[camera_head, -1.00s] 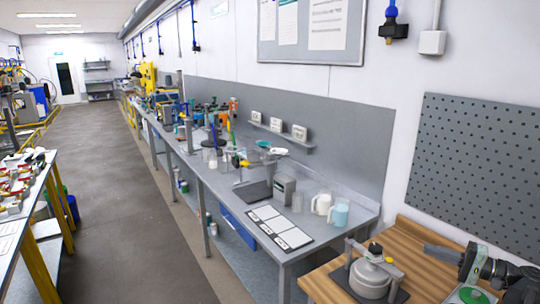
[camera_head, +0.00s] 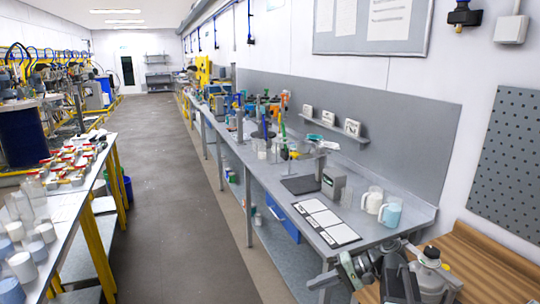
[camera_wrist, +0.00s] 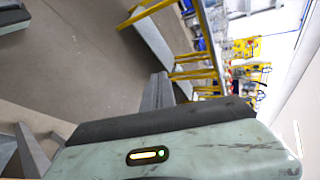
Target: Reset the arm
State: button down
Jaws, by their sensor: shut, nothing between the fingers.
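My gripper (camera_head: 319,283) is at the lower right of the head view, in front of the near end of the long grey bench. It points left and is small there. In the wrist view its narrow grey fingers (camera_wrist: 158,90) stand up together beyond the pale green housing, shut with nothing held. My arm partly hides a grey lidded vessel (camera_head: 430,258) on the wooden worktop.
The grey bench (camera_head: 410,208) carries a white mug (camera_head: 371,200), a blue mug (camera_head: 390,215) and a white panelled board (camera_head: 326,223). A wooden worktop (camera_head: 490,265) is at right. A left table (camera_head: 68,205) holds jars. The aisle floor (camera_head: 170,200) between is clear.

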jog(key=s+a+f+n+g+h+b, duration=0.1)
jog(key=s+a+f+n+g+h, duration=0.1)
jog(key=s+a+f+h, duration=0.5)
jog(key=d+f+t+h, duration=0.1)
jog(key=d+f+h, duration=0.4)
jog(key=d, duration=0.4)
jog(key=shift+w+d+f, duration=0.2)
jog(key=shift+w+f, duration=0.15)
jog(key=shift+f, duration=0.55)
